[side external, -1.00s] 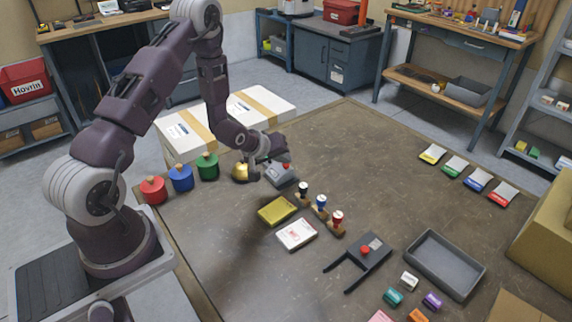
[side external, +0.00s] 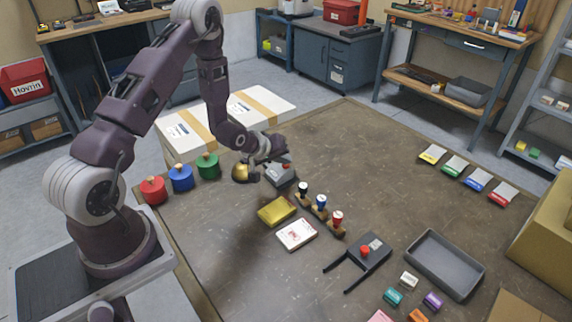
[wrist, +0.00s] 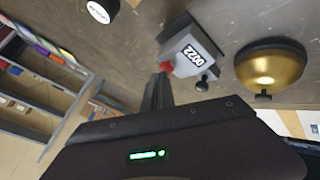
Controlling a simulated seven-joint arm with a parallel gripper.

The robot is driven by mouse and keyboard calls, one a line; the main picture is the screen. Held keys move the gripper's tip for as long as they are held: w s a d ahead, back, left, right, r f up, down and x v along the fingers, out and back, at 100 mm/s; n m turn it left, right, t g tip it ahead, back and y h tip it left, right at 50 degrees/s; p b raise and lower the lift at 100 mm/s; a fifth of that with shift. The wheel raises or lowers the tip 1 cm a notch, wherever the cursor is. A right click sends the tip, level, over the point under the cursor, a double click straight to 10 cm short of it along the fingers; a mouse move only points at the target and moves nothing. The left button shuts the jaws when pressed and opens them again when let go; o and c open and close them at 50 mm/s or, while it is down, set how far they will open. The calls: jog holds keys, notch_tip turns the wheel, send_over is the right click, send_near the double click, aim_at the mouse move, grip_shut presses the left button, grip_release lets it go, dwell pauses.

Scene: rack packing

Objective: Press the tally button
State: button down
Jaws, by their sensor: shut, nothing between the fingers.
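The tally counter (side external: 281,176) is a small grey box with a red button on top and a black knob on its side. The wrist view shows the counter (wrist: 190,52), its white number display and the red button (wrist: 167,67). My gripper (side external: 281,160) is at the counter, close to the red button. In the wrist view my gripper's fingers (wrist: 160,80) are together and empty, with their tips right by the button. I cannot tell whether they touch it.
A golden bell (side external: 240,173) stands just left of the counter. Several stamps (side external: 320,203) stand in a row to its right, near a yellow pad (side external: 277,211) and a white card box (side external: 296,234).

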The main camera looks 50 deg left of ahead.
aim_at(284, 167)
jog(key=shift+r, duration=0.7)
jog(key=shift+r, duration=2.5)
jog(key=s+d+r+m+g, duration=0.1)
jog(key=s+d+r+m, duration=0.1)
jog(key=s+d+r, duration=0.3)
jog(key=s+d+r+m, duration=0.2)
jog(key=r, duration=0.5)
jog(key=s+d+r+m+g, duration=0.1)
jog(key=s+d+r+m, duration=0.1)
jog(key=s+d+r, duration=0.3)
jog(key=s+d+r+m+h, duration=0.1)
jog(key=s+d+r+m, duration=0.1)
jog(key=s, duration=0.7)
jog(key=s+d+r+m+g+h, duration=0.1)
jog(key=s+d+r+m, duration=0.2)
jog(key=s, duration=0.7)
jog(key=shift+d+r, duration=0.25)
jog(key=shift+d, duration=0.05)
